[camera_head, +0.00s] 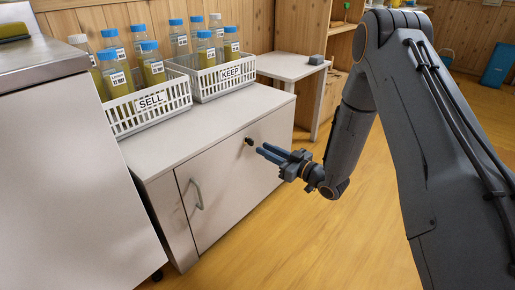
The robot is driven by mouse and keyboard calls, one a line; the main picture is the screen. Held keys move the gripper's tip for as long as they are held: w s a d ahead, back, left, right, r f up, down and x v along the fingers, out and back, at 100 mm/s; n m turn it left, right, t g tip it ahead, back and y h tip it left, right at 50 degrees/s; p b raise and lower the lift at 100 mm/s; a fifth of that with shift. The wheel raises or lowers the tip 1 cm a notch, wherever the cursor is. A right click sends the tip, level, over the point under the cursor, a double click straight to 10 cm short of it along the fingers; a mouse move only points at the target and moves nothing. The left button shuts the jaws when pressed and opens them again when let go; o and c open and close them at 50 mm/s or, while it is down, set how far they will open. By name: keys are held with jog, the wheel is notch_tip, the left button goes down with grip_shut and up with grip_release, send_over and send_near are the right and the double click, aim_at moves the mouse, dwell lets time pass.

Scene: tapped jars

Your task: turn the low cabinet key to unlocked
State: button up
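The low white cabinet (230,185) stands at the left centre, with a grey bar handle on its front door. A small dark key or lock (249,141) sticks out of its front near the top edge. It is too small to tell which way it is turned. My gripper (261,148) is in front of the cabinet, its fingers pointing left towards the key. The tips are just right of and slightly below the key and look apart from it. The two fingers show a narrow gap with nothing visible between them.
White baskets marked SELL (152,103) and KEEP (229,73), holding several capped jars, stand on the cabinet top. A tall white unit (70,170) stands close at the left. A side table (290,66) bears a small grey block. Wooden floor (310,240) is clear in front.

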aim_at(253, 143)
jog(key=shift+b+x, duration=0.95)
jog(key=shift+x, duration=1)
jog(key=shift+a, duration=0.25)
jog(key=shift+c, duration=0.3)
